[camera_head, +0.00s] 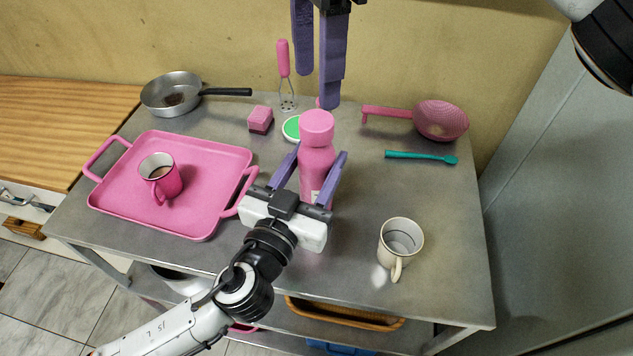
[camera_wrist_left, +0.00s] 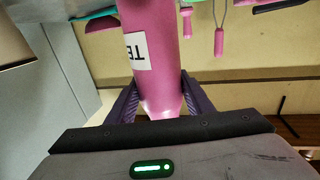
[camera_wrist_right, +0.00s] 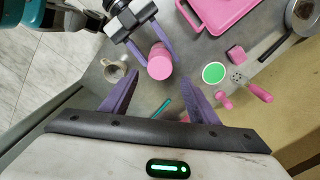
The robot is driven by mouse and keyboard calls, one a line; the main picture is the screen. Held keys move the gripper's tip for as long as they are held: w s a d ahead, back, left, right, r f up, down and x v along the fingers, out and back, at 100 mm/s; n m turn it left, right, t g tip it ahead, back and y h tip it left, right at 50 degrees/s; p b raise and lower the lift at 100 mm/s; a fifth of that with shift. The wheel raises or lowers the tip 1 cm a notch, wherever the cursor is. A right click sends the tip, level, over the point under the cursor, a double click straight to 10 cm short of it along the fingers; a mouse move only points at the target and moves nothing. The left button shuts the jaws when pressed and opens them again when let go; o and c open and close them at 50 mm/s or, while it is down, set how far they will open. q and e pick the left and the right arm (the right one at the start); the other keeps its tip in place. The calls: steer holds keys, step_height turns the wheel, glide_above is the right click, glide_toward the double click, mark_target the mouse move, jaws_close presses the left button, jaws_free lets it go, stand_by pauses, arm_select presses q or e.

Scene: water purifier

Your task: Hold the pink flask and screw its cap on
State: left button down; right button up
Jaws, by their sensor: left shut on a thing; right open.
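The pink flask (camera_head: 316,182) stands upright near the middle of the table. Its pink cap (camera_head: 317,121) sits on top; I cannot tell how tightly it is screwed. My left gripper (camera_head: 311,165) is shut on the flask's body, one finger on each side. In the left wrist view the flask (camera_wrist_left: 150,45) shows a white label between the fingers. My right gripper (camera_head: 318,88) is open and empty, pointing down above and behind the cap. In the right wrist view the cap (camera_wrist_right: 159,66) is seen from above, beyond the open fingers.
A pink tray (camera_head: 130,205) with a pink mug (camera_head: 161,178) is left of the flask. A cream mug (camera_head: 401,242) stands front right.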

mark_target(316, 120)
steer(key=shift+n, duration=1.1)
steer(key=shift+f, duration=4.05)
steer(key=c, duration=1.1)
steer(key=m, duration=1.2)
steer(key=o, duration=1.3)
steer(key=shift+c, duration=0.2)
